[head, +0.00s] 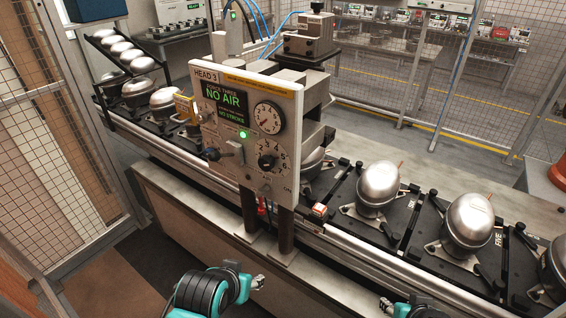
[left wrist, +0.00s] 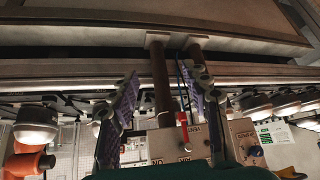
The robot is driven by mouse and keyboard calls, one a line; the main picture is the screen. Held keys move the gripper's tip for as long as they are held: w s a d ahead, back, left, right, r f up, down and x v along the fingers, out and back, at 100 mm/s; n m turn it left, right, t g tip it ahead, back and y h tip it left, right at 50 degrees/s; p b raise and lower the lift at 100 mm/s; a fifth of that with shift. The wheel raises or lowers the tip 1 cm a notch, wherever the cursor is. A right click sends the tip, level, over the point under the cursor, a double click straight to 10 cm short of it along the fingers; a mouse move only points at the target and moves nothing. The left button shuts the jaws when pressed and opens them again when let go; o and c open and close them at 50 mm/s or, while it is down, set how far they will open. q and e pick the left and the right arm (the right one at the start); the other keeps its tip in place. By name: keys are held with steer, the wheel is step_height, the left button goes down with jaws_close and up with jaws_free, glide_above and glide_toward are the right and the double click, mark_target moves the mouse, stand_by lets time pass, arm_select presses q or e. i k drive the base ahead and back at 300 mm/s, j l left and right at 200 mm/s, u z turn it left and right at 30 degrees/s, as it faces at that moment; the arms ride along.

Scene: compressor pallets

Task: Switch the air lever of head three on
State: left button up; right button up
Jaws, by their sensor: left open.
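The head three panel (head: 222,75) is a pale box on two dark posts; its screen (head: 224,108) reads NO AIR. Below its lower edge, near AIR and ON labels, hangs a small red-handled lever (head: 262,205), which I take as the air lever. The red handle (left wrist: 182,118) also shows in the left wrist view, between the gripper fingers. My left gripper (head: 258,282) is below and in front of the panel. In the left wrist view the left gripper (left wrist: 160,75) is open and empty, apart from the lever. My right gripper (head: 386,304) shows only partly at the bottom edge.
A black-knobbed lever (head: 213,154), a round dial (head: 268,155) and a gauge (head: 268,117) are on the panel face. Silver compressors (head: 378,185) stand on black pallets along the conveyor rail (head: 370,268) behind. Floor at lower left is clear.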

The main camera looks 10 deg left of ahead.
mark_target(261, 204)
steer(key=k+j+u, duration=0.1)
steer(key=u, duration=0.4)
steer(key=j+u, duration=0.35)
steer(key=u, duration=0.15)
